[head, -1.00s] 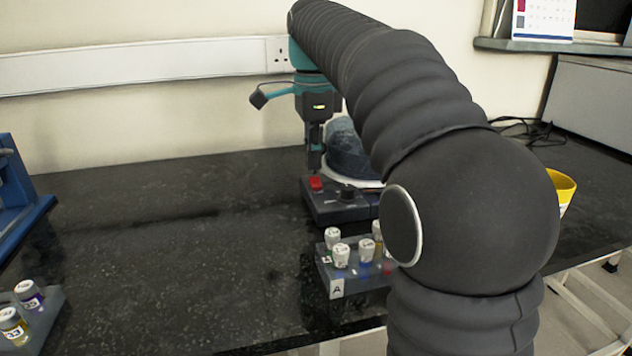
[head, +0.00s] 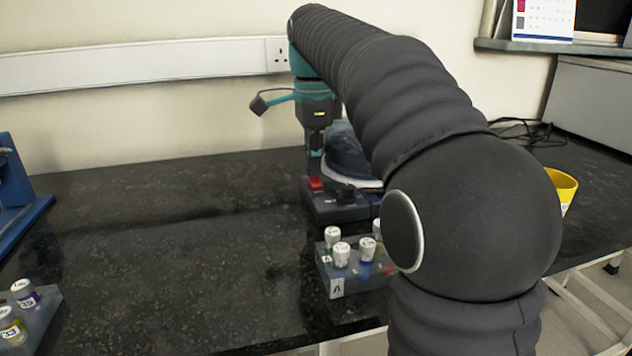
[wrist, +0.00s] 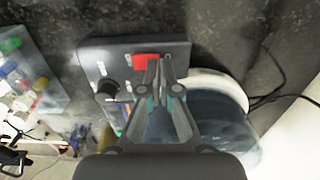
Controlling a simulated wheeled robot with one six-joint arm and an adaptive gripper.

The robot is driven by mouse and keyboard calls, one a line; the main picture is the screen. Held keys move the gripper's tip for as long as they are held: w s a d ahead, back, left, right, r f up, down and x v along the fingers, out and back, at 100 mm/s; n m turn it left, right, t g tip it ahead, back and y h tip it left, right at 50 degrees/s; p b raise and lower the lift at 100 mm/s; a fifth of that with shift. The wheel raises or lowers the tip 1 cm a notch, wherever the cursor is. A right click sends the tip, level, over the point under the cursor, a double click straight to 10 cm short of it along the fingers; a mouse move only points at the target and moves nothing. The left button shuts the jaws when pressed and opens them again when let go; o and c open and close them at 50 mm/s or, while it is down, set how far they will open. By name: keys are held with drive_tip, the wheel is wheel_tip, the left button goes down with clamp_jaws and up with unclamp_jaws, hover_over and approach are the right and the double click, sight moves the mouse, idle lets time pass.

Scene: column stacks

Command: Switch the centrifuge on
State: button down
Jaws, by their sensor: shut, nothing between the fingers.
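The centrifuge (head: 335,208) stands on the dark bench, with a dark control base in front and a rounded dark lid behind, partly hidden by my arm. Its red switch (head: 316,183) is on the left of the base top; the switch also shows in the wrist view (wrist: 146,61). A black knob (wrist: 108,88) sits beside it. My gripper (head: 315,172) points down over the switch, shut and empty. In the wrist view its fingertips (wrist: 159,62) are at the right end of the red switch. Whether they touch it I cannot tell.
A rack marked A (head: 337,288) with several white-capped vials stands in front of the centrifuge. Another vial rack (head: 45,318) is at the lower left, a blue frame (head: 18,190) at the far left. A yellow cup (head: 562,187) is right of my arm. The bench's middle left is clear.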

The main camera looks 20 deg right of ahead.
sight(314, 178)
drive_tip(key=shift+f, duration=0.45)
drive_tip(key=shift+r, duration=0.1)
wheel_tip(314, 178, up, 2)
drive_tip(key=shift+r+p, duration=0.25)
drive_tip(key=shift+p, duration=0.95)
drive_tip(key=shift+r+p, duration=0.3)
drive_tip(key=shift+r, duration=0.9)
